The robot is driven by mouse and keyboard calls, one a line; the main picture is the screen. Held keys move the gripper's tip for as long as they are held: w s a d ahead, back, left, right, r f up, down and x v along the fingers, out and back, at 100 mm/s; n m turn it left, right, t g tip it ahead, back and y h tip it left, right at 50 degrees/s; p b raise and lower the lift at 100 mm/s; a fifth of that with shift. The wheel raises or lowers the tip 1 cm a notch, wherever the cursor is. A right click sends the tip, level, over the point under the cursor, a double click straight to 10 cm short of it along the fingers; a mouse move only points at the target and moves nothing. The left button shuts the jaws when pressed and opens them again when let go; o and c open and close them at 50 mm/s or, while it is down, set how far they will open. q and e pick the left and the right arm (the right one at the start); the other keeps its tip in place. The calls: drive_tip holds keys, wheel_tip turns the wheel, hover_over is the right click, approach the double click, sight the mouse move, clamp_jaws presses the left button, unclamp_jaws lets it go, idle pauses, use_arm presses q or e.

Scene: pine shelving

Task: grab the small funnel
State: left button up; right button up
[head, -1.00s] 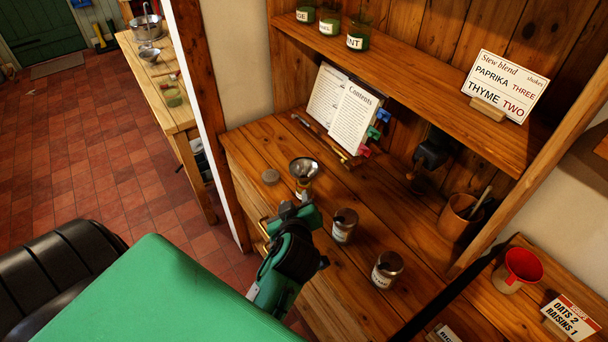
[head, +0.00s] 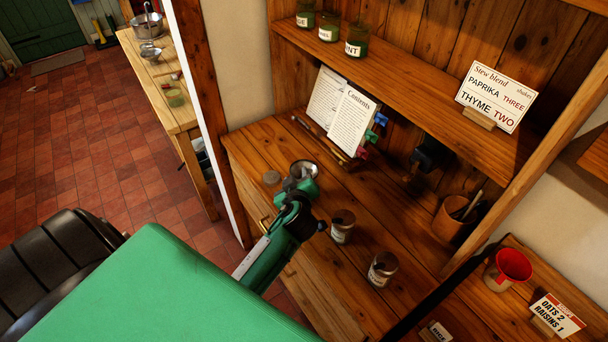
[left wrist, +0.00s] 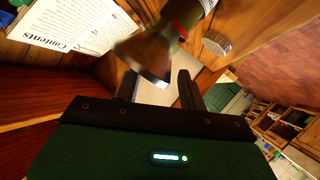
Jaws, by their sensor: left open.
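The small metal funnel (head: 305,169) sits mouth up in the top of a jar on the wooden counter. In the left wrist view the funnel (left wrist: 143,56) shows its wide rim close to the fingers, with the jar (left wrist: 186,18) and its red band behind. My left gripper (head: 299,187) is open at the near side of the funnel and hides most of the jar in the head view. In the left wrist view the funnel's rim overlaps the gap between the fingers (left wrist: 158,86); I cannot tell whether they touch it. My right gripper is not in view.
A round lid (head: 271,178) lies left of the funnel. An open book (head: 347,118) leans behind. A larger red funnel (head: 514,264) sits in a cup at right.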

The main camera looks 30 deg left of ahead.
use_arm(q)
drive_tip(key=shift+p+x, duration=0.3)
drive_tip(key=shift+x, duration=1.05)
drive_tip(key=shift+c, duration=0.2)
clamp_jaws()
